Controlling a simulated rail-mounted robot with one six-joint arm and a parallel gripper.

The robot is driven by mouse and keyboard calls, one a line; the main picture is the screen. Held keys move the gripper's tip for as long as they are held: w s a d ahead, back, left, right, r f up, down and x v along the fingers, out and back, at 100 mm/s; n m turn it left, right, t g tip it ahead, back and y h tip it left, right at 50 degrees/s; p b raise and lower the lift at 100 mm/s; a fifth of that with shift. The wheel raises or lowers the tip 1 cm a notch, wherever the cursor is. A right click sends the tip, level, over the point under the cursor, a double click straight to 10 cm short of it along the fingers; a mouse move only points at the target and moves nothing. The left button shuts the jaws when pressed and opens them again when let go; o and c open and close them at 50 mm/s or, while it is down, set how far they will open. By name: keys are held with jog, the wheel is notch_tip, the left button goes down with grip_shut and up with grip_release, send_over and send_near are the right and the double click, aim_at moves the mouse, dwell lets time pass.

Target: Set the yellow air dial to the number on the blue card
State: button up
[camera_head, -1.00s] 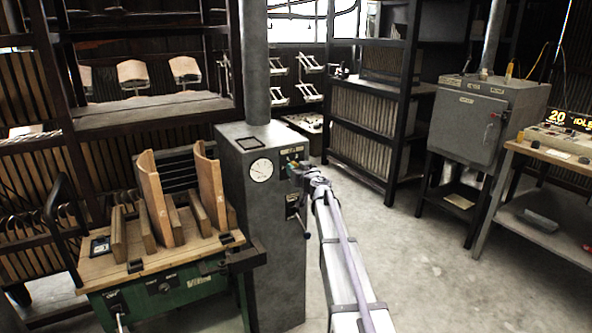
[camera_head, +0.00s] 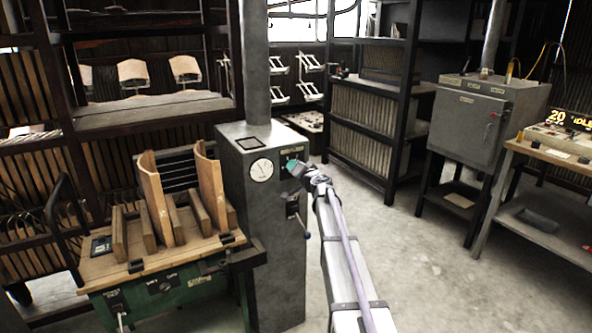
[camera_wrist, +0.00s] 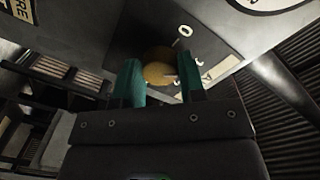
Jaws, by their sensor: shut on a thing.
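The yellow dial (camera_wrist: 158,66) is a round knob on a dark plate with white marks, seen in the wrist view. My gripper (camera_wrist: 161,82) has its teal fingers on either side of the dial, shut on it. In the head view my gripper (camera_head: 297,168) is at the upper front of the grey cabinet (camera_head: 275,230), and it hides the dial there. A round white gauge (camera_head: 262,170) is on the cabinet face to the left. I cannot pick out the blue card or read a number on it.
A green-based wooden bench (camera_head: 165,262) with curved boards stands close to the left of the cabinet. A lever with a dark knob (camera_head: 306,235) sticks out below my gripper. Open concrete floor (camera_head: 440,265) lies to the right.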

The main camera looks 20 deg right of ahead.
dwell(0.3)
jog(key=o, duration=0.9)
jog(key=shift+s, duration=0.15)
jog(key=s, duration=1)
jog(key=shift+s+d+r, duration=0.25)
jog(key=shift+s+d, duration=0.05)
